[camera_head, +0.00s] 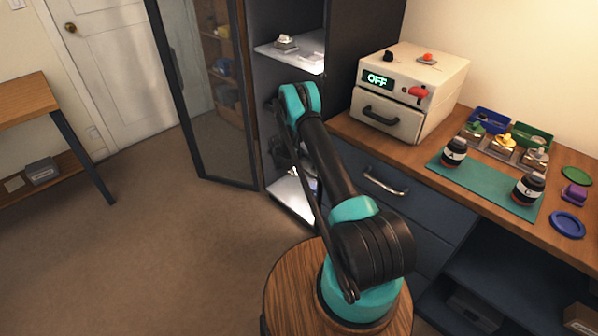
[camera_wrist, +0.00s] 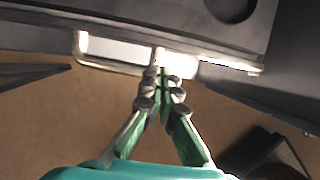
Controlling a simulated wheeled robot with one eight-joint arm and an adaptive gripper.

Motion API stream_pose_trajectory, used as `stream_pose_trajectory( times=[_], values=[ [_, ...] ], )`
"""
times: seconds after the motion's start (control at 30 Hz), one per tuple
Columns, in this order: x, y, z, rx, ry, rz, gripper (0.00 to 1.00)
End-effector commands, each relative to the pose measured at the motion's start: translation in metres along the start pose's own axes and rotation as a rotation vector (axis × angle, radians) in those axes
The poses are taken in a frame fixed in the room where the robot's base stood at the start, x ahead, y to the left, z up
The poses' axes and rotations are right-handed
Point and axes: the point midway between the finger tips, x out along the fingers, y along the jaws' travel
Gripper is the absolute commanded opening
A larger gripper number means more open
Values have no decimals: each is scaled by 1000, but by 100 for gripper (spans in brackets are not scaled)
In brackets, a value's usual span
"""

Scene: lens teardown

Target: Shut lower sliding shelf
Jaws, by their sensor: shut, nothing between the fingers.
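The lower sliding shelf (camera_head: 291,199) is a pale lit tray low in the dark tall cabinet. It sticks out at the cabinet's front, partly hidden by my arm. In the wrist view, the pale shelf (camera_wrist: 120,50) shows as a bright strip with a light frame at its front edge. My gripper (camera_wrist: 161,74) is shut and empty, with its green fingers together. Its tips are at the shelf's front edge; I cannot tell whether they touch it. In the head view the gripper is mostly hidden behind my arm.
An upper shelf (camera_head: 290,55) holding a small item extends from the same cabinet. The glass cabinet door (camera_head: 205,95) stands open on the left. The blue drawer unit (camera_head: 405,205) is on the right. The floor (camera_head: 130,225) in front is clear.

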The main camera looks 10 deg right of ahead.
Motion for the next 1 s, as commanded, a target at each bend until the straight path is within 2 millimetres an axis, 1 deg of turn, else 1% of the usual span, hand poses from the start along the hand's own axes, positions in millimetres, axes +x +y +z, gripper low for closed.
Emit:
stream_pose_trajectory(
  times=[0.03, 0.1, 0.3, 0.5, 0.63, 0.87, 0.97, 1.0],
  values=[
    [-5, 4, -8, -1, 0, 1, 0],
    [-21, 3, -5, 1, -1, 0, 0],
    [-59, 2, -5, 0, 0, 0, 0],
    [-88, 2, -5, 1, 0, 0, 0],
    [-98, 2, -5, 1, 0, 0, 0],
    [-104, 2, -4, 6, 1, 1, 0],
    [-113, -1, 0, 35, 4, 4, 0],
    [-120, -3, 2, 56, 6, 6, 0]
  ],
)
